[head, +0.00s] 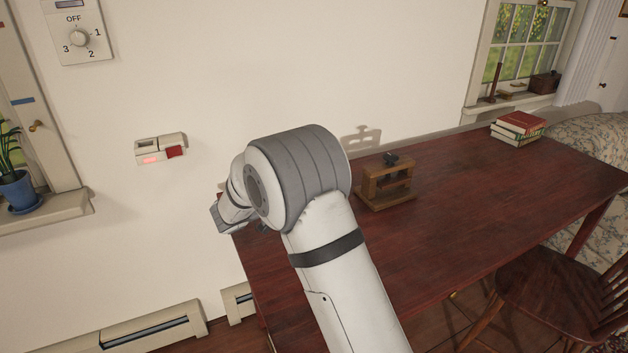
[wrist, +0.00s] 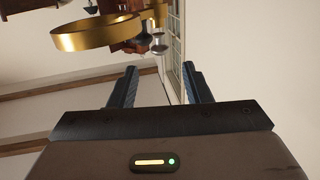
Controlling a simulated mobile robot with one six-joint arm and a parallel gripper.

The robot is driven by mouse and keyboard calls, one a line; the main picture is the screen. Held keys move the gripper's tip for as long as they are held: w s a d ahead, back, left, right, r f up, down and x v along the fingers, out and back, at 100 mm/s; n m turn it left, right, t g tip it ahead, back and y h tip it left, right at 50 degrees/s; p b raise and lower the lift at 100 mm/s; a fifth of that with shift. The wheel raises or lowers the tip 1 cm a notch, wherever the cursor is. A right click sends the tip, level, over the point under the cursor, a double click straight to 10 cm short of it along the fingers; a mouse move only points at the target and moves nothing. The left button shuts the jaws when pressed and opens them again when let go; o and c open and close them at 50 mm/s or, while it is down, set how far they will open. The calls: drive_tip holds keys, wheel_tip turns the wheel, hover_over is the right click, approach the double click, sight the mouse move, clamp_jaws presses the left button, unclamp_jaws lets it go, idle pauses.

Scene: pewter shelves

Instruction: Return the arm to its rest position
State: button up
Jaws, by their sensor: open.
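My arm reaches up across the middle of the head view, over the left end of the dark red table (head: 470,190). Its end bends away to the left, and the gripper's fingers are hidden behind the arm there. In the wrist view my gripper (wrist: 160,88) shows two dark fingers standing apart with nothing between them. It is open and empty.
A small wooden stand (head: 388,184) with a dark object on top is on the table just right of my arm. Books (head: 518,127) lie at the far end. A chair (head: 560,290) stands at front right. A wall switch box (head: 160,149) is left of my arm. A brass-coloured curved thing (wrist: 98,34) shows beyond the fingers.

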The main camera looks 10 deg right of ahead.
drive_tip(key=w+r+n+t+y+p, duration=0.45)
drive_tip(key=r+y, duration=0.25)
drive_tip(key=r, duration=0.2)
drive_tip(key=s+a+r+n+t+y+p, duration=0.1)
drive_tip(key=s+r+n+y+p, duration=0.1)
drive_tip(key=s+r+n+y, duration=0.4)
drive_tip(key=s+d+f+g+y+p, duration=0.1)
drive_tip(key=s+g, duration=0.3)
drive_tip(key=s, duration=0.6)
drive_tip(key=s+d+f+n+g+y+p, duration=0.1)
drive_tip(key=s+d+g+p, duration=0.2)
drive_tip(key=s, duration=0.8)
drive_tip(key=s+d+f+g+p, duration=0.1)
drive_tip(key=s+d+g, duration=0.3)
drive_tip(key=s, duration=0.7)
drive_tip(key=shift+s+f+n+g+y+p, duration=0.2)
drive_tip(key=shift+n+g+y+p, duration=0.2)
drive_tip(key=shift+p, duration=0.45)
